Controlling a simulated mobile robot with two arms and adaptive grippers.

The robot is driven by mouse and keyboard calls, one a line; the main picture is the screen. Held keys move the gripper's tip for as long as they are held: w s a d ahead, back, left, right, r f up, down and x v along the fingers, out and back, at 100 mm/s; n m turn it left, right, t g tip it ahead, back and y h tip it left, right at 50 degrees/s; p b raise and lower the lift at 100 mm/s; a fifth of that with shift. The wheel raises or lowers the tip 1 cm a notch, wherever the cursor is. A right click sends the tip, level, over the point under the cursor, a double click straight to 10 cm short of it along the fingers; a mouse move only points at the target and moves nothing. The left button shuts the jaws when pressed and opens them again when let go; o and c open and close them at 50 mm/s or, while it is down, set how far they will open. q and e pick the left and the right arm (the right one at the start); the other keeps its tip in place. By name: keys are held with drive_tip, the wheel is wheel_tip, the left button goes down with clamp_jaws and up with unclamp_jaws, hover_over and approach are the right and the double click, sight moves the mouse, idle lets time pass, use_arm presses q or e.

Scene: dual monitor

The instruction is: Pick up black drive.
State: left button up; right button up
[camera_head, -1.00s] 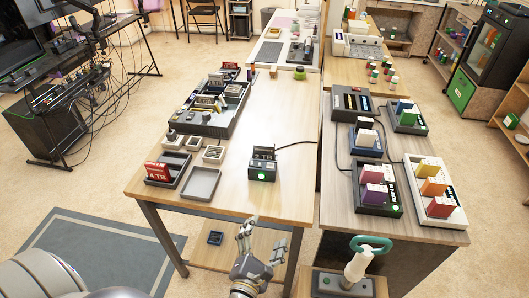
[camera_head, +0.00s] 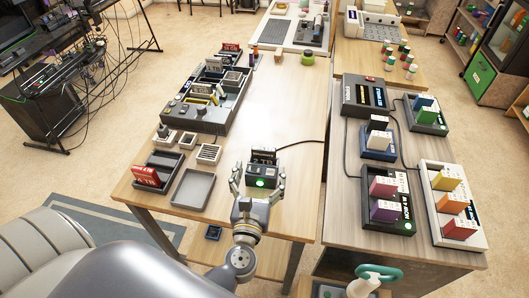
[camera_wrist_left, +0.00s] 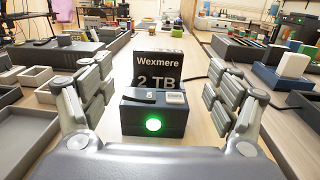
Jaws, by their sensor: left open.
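The black drive (camera_wrist_left: 158,70), labelled "Wexmere 2 TB", stands upright in a small dark dock with a lit green button (camera_wrist_left: 153,124) in the left wrist view. In the head view the drive (camera_head: 263,157) and its dock (camera_head: 262,176) are near the table's front edge. My left gripper (camera_head: 258,176) is open, its fingers on either side of the dock at its near end. In the left wrist view the gripper (camera_wrist_left: 158,100) shows its fingers apart, with the dock and drive between and beyond them. My right gripper is not in view.
An empty grey tray (camera_head: 193,188) and a tray with a red 4 TB drive (camera_head: 146,176) lie left of the dock. Small square boxes and a large dark unit stand behind them. Docks with coloured drives fill the right table (camera_head: 335,215). A cable runs from the dock.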

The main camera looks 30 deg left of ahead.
sight(263, 153)
use_arm(q)
drive_tip(key=shift+x, duration=1.1)
drive_tip(key=shift+w+a, duration=0.1)
drive_tip(key=shift+w, duration=0.2)
drive_tip(key=p+x, duration=0.1)
drive_tip(key=x, duration=0.4)
drive_tip(key=shift+a+p, duration=0.1)
drive_tip(key=shift+p, duration=0.3)
drive_tip(key=shift+w+f, duration=0.1)
drive_tip(key=shift+w, duration=0.05)
drive_tip(key=shift+c, duration=1)
drive_tip(key=c, duration=0.9)
drive_tip(key=shift+c, duration=0.7)
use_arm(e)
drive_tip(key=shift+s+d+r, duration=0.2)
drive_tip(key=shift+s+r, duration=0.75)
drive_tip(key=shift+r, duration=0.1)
